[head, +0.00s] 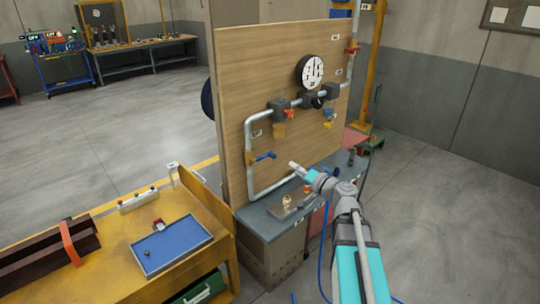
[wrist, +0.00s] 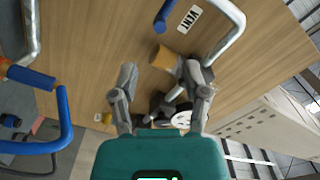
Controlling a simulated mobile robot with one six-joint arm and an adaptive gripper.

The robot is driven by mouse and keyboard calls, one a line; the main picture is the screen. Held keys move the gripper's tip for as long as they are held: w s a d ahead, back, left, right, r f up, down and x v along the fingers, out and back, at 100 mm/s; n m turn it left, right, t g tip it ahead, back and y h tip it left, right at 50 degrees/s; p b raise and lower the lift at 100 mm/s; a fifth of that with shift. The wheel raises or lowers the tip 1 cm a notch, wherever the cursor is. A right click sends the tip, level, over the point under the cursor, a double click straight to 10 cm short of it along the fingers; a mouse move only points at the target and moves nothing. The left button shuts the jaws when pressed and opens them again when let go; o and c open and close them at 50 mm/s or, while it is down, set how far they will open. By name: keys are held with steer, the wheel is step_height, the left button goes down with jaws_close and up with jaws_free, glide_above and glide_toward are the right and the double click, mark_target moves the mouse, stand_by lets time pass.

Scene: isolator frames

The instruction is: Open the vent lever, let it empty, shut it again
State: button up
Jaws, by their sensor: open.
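A blue lever (head: 266,156) sticks out low on the left side of the wooden panel, below a small label (head: 257,133). In the wrist view, a label reading VENT (wrist: 189,17) lies beside a blue bar end (wrist: 166,15), which looks like the same lever, partly cut off by the top edge. My gripper (head: 293,164) is to the right of the lever in the head view, apart from it. In the wrist view, my gripper's two fingers (wrist: 160,74) are spread, with nothing between them that I can see held.
A grey pipe (head: 249,180) with a round gauge (head: 309,70) runs over the wooden panel (head: 235,75). A bent blue tube (wrist: 65,125) is at the left. A grey bench (head: 262,222) stands below the panel; a blue tray (head: 172,242) lies left.

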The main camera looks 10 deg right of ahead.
mark_target(271, 154)
steer(key=x, duration=1.2)
steer(key=shift+w+a, duration=0.2)
steer(key=shift+w, duration=0.15)
jaws_close()
